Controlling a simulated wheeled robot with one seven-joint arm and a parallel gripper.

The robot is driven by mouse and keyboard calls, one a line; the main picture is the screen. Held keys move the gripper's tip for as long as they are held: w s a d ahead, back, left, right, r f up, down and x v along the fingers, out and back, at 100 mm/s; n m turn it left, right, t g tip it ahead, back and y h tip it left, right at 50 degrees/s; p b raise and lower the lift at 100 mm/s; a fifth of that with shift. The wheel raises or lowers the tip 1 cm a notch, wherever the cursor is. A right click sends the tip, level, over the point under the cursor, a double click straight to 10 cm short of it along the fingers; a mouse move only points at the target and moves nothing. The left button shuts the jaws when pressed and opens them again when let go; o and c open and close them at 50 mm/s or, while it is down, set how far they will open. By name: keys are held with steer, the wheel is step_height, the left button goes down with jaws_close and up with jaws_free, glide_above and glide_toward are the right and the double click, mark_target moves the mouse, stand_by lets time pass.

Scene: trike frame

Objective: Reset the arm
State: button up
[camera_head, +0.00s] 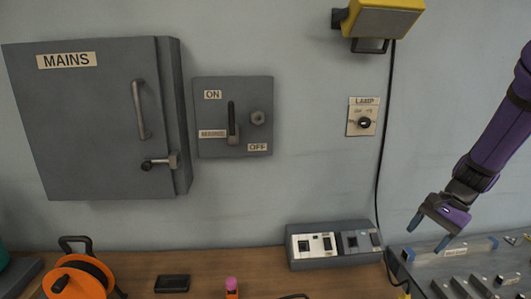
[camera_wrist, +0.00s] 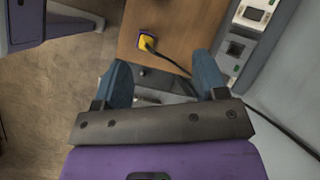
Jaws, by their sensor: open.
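My gripper (camera_head: 428,234) hangs from the purple arm at the right of the head view, its blue-tipped fingers apart and nothing between them. It is above the grey tray-like surface (camera_head: 408,259) at the right end of the bench, to the right of the socket box. In the wrist view the gripper (camera_wrist: 168,78) shows two blue fingers spread wide, with a dark grey surface and a wooden edge beyond them.
A grey MAINS cabinet (camera_head: 90,125), an ON/OFF switch box (camera_head: 215,110) and a LAMP switch (camera_head: 357,125) are on the wall. A socket box (camera_head: 300,262), an orange cable reel (camera_head: 62,283) and a black block (camera_head: 172,284) are on the wooden bench (camera_head: 200,262). A black cable (camera_head: 380,160) hangs down.

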steer(key=s+a+r+n+t+h, duration=0.2)
steer(key=s+a+r+n, duration=0.3)
steer(key=s+r, duration=0.4)
steer(key=s+a+r+n+t+h, duration=0.3)
steer(key=s+a+r+n, duration=0.2)
steer(key=s+r, duration=0.4)
step_height(320, 180, up, 2)
steer(key=shift+s+a+r+n, duration=0.1)
steer(key=shift+s+a+n, duration=0.25)
steer(key=shift+n, duration=0.35)
steer(key=shift+w, duration=0.1)
